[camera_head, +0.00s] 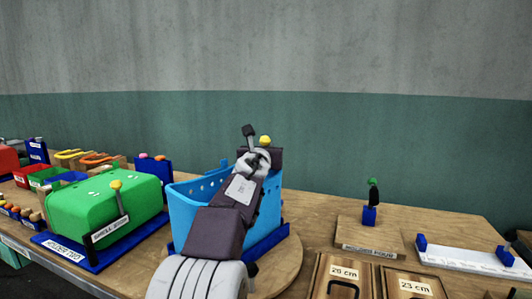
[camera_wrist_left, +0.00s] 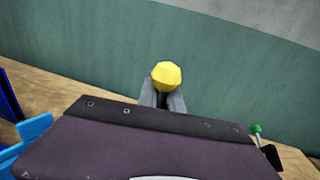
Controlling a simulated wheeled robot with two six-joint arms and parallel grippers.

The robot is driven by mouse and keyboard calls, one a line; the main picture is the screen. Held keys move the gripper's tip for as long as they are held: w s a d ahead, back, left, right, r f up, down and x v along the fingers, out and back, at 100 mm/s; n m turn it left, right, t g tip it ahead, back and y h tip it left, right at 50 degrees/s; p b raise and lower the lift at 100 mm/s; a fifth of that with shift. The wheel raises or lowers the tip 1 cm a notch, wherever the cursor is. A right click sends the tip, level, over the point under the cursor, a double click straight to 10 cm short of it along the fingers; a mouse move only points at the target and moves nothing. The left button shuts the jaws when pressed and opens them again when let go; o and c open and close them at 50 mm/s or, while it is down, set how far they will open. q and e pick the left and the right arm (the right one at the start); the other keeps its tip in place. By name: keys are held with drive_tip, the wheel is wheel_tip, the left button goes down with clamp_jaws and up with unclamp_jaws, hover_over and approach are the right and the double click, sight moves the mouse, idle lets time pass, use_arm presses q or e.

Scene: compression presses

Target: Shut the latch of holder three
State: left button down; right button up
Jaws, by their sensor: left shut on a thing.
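A light-blue box-shaped holder (camera_head: 184,207) stands on a dark-blue base at the table's middle. Its label is hidden behind my arm, so I cannot read whether it is holder three. My left gripper (camera_head: 257,151) is over the holder's far side, shut on a yellow knob (camera_head: 265,140). In the left wrist view the yellow knob (camera_wrist_left: 167,75) shows at the fingertips of my left gripper (camera_wrist_left: 163,97). The lever below the knob and the latch are hidden by my gripper and arm. My right gripper is not in view.
The green holder two (camera_head: 85,205) stands at left with a yellow-knobbed lever (camera_head: 119,200). Wooden plates marked 26 cm (camera_head: 343,273) and 23 cm (camera_head: 415,285) lie front right. A green-knobbed post (camera_head: 372,194) and a white rack (camera_head: 470,260) stand behind them.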

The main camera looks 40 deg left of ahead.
use_arm(q)
drive_tip(key=c, duration=1.5)
unclamp_jaws()
drive_tip(key=shift+d+r, duration=0.1)
drive_tip(key=shift+r, duration=0.35)
drive_tip(key=shift+s+d, duration=0.1)
drive_tip(key=shift+d, duration=0.05)
drive_tip(key=shift+f, duration=0.15)
drive_tip(key=shift+s+d, duration=0.15)
drive_tip(key=shift+s, duration=0.25)
drive_tip(key=v, duration=0.8)
drive_tip(key=shift+b, duration=0.4)
